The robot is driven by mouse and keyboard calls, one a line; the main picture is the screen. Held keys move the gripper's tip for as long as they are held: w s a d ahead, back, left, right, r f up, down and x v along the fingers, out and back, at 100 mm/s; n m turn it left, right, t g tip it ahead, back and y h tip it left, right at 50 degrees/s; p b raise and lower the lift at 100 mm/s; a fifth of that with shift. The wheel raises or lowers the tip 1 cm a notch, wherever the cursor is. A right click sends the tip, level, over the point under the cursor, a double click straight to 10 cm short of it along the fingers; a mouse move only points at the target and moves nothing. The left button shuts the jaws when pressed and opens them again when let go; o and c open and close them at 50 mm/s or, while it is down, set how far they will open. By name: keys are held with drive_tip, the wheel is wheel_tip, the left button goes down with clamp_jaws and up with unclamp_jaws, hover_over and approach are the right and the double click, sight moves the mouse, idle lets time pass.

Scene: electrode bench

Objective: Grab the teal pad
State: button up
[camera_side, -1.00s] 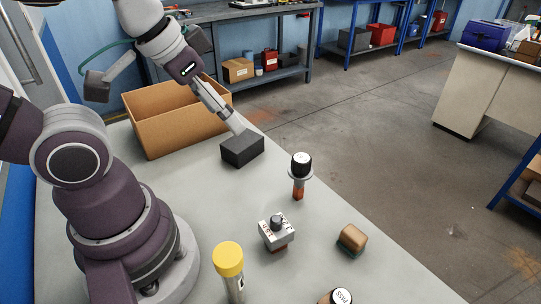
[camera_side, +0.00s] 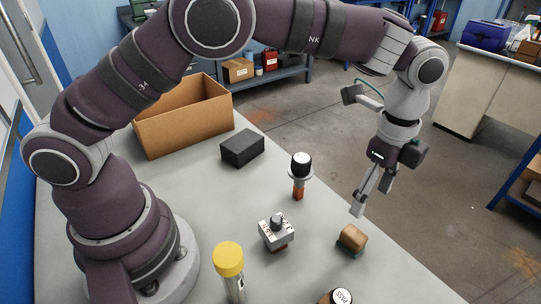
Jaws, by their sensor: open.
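A small block (camera_side: 352,238) with a tan-brown top and a dark teal-green lower layer lies near the right edge of the grey bench; the teal layer is the only teal pad-like thing I see. My gripper (camera_side: 369,201) is open and empty, pointing down above and slightly beyond the block, apart from it.
A grey box with a knob (camera_side: 277,232), a black-capped orange piece (camera_side: 300,175) and a yellow-capped tube (camera_side: 229,261) stand nearby. A round-labelled item (camera_side: 341,297) is at the bottom edge. A black block (camera_side: 242,148) and an open cardboard box (camera_side: 185,122) sit farther back.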

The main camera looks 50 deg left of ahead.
sight(355, 234)
drive_tip(key=f, duration=1)
drive_tip(key=shift+s+a, duration=0.1)
drive_tip(key=shift+s, duration=0.15)
drive_tip(key=shift+c, duration=0.4)
clamp_jaws()
drive_tip(key=shift+r, duration=0.15)
